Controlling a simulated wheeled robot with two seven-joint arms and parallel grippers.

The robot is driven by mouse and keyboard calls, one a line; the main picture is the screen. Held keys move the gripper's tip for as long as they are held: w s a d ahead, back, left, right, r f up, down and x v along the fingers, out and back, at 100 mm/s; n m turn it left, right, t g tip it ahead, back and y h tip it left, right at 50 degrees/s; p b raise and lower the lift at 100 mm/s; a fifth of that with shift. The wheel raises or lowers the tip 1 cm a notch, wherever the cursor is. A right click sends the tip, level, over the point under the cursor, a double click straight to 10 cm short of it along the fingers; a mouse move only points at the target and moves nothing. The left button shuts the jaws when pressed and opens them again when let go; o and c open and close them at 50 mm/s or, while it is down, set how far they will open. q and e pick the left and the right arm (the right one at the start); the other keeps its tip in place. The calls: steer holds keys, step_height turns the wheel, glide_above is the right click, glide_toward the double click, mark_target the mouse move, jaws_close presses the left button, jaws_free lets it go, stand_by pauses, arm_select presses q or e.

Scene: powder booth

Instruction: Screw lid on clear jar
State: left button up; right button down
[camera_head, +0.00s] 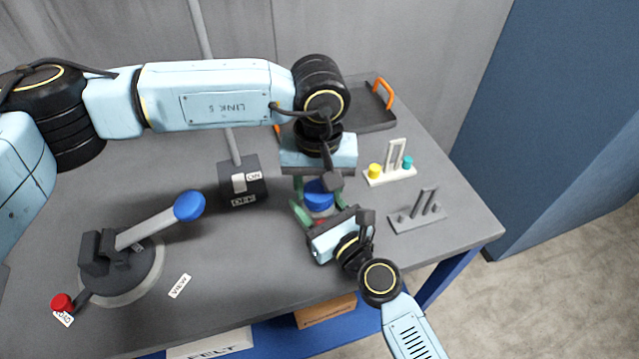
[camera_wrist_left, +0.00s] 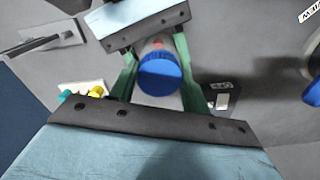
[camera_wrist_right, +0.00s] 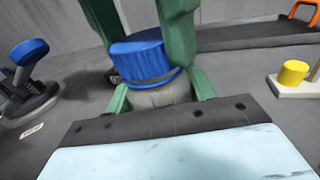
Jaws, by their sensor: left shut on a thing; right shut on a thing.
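The blue ribbed lid (camera_head: 319,197) is on top of the clear jar (camera_wrist_right: 163,94), which looks greyish. In the right wrist view the lid (camera_wrist_right: 138,60) sits at the jar's mouth with a dark band beneath it; I cannot tell how far it is threaded. My left gripper (camera_head: 317,191) comes from above, its green fingers shut on the lid's sides. The lid also shows between them in the left wrist view (camera_wrist_left: 160,78). My right gripper (camera_head: 322,213) is shut on the jar body from the near side, below the lid. The jar is mostly hidden in the head view.
A white stand with yellow and teal knobs (camera_head: 389,174) and a grey stand (camera_head: 417,213) are at right. A dark tray with orange handles (camera_head: 372,113) lies behind. A switch box (camera_head: 242,183) and a blue-knobbed lever device (camera_head: 125,262) are left. The front-middle tabletop is clear.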

arm_select(q)
steer(key=m, duration=1.3)
steer(key=shift+w+a, duration=0.1)
steer(key=o, duration=1)
steer(key=shift+r, duration=0.15)
steer(key=shift+r, duration=2.1)
steer(key=shift+c, duration=0.2)
